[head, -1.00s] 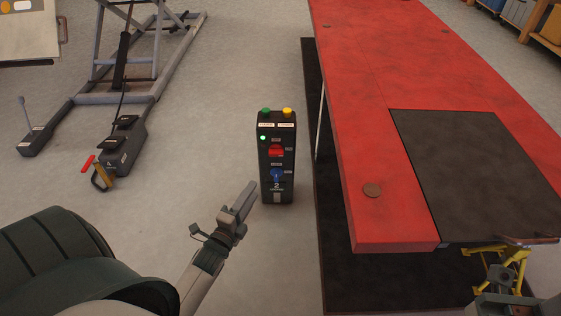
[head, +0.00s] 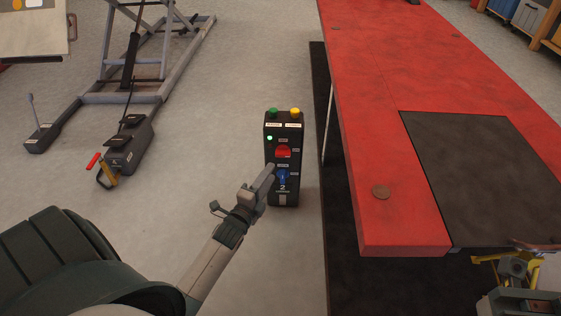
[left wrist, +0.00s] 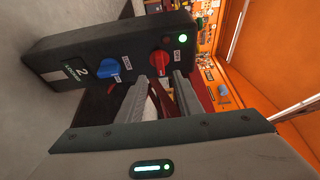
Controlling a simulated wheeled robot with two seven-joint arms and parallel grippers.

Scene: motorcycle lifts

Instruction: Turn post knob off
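The black control post (head: 297,166) stands on the floor left of the red lift table. It bears a red knob (head: 283,151) and, below it, a blue knob (head: 282,176) above a "2" label. In the left wrist view the post lies sideways, with the red knob (left wrist: 160,62) and blue knob (left wrist: 107,67) clear. My left gripper (head: 271,171) is at the post's front left. In the wrist view its fingers (left wrist: 160,88) are apart and empty, with the red knob showing between and beyond their tips. I cannot tell whether they touch anything.
A green lamp (head: 269,138) glows on the post, with green (head: 272,112) and yellow (head: 294,112) buttons on top. The red lift table (head: 375,130) stands close on the right. A grey lift frame (head: 165,85) is at left. Floor is free between.

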